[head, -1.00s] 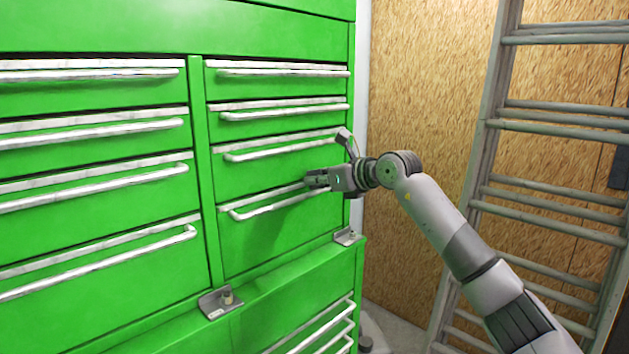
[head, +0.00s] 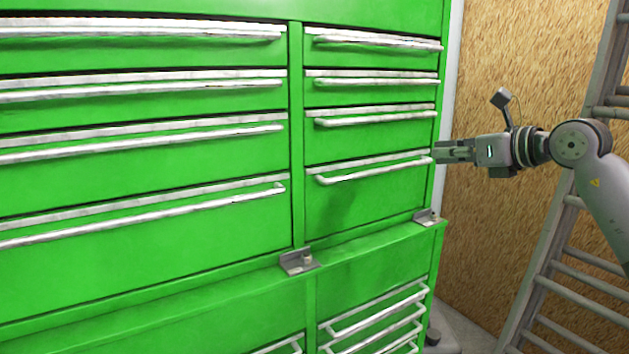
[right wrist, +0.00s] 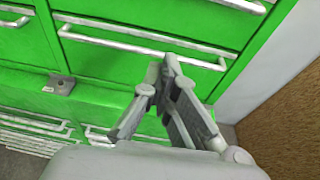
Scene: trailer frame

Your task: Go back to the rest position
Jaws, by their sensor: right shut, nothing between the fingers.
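My right gripper (head: 440,152) is at the right of the head view, with its arm coming in from the right edge. It is shut and empty. Its fingertips overlap the right edge of the green drawer cabinet (head: 330,240) in the picture, near the lower right drawer's handle (head: 375,172); the gap to it is hard to judge. In the right wrist view the fingers (right wrist: 165,72) meet at their tips in front of the cabinet. The left gripper is out of view.
The cabinet's drawers all look closed, with white bar handles. Metal brackets (head: 298,262) sit on its ledge. A grey ladder (head: 565,250) leans at the right against a chipboard wall (head: 520,60), behind my right arm.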

